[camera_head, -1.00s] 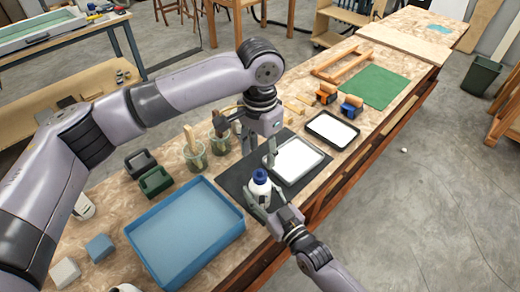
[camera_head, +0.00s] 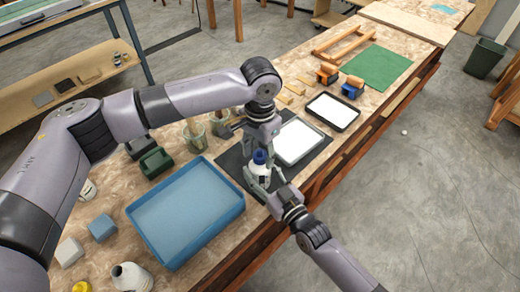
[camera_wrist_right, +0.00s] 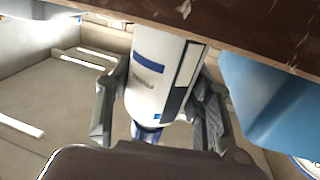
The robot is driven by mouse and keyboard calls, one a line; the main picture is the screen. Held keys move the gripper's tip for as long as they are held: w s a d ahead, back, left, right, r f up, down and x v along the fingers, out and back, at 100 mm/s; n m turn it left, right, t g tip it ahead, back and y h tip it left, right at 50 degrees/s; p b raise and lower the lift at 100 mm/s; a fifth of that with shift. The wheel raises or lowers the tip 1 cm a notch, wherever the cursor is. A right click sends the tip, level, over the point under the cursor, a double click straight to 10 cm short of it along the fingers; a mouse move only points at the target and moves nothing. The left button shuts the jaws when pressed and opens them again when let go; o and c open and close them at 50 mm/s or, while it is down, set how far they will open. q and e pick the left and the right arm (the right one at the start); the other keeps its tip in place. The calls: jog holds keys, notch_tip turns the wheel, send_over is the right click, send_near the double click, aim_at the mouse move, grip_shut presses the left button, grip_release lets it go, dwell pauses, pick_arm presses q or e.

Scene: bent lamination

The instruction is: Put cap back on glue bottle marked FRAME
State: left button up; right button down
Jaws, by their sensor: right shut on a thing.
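A white bottle with a blue band and dark print (camera_wrist_right: 160,80) is held between the fingers of my right gripper (camera_wrist_right: 158,112); the print is too blurred to read. In the head view the bottle (camera_head: 259,171) is upright over the dark mat, with my right gripper (camera_head: 264,180) around it. A blue top (camera_head: 259,157) sits at its upper end and also shows at the lower end in the wrist view (camera_wrist_right: 147,132). I cannot tell if this cap is fully seated. My left gripper (camera_head: 264,148) points down right at the blue top; its finger gap is hidden.
A blue tray (camera_head: 136,207) lies left of the mat (camera_head: 232,166). White-filled trays (camera_head: 317,144) (camera_head: 355,113) lie beyond. Glass jars (camera_head: 194,148) stand behind my left gripper. Another white bottle (camera_head: 131,277) stands at the near edge. The table's front edge runs close to my right arm.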

pick_arm(q)
grip_shut()
jog(key=shift+m, duration=0.9)
jog(key=shift+o, duration=0.8)
grip_release()
jog(key=shift+r, duration=0.1)
notch_tip(320, 180, up, 12)
pick_arm(e)
jog(key=c, duration=0.7)
grip_release()
jog(key=shift+s, duration=0.1)
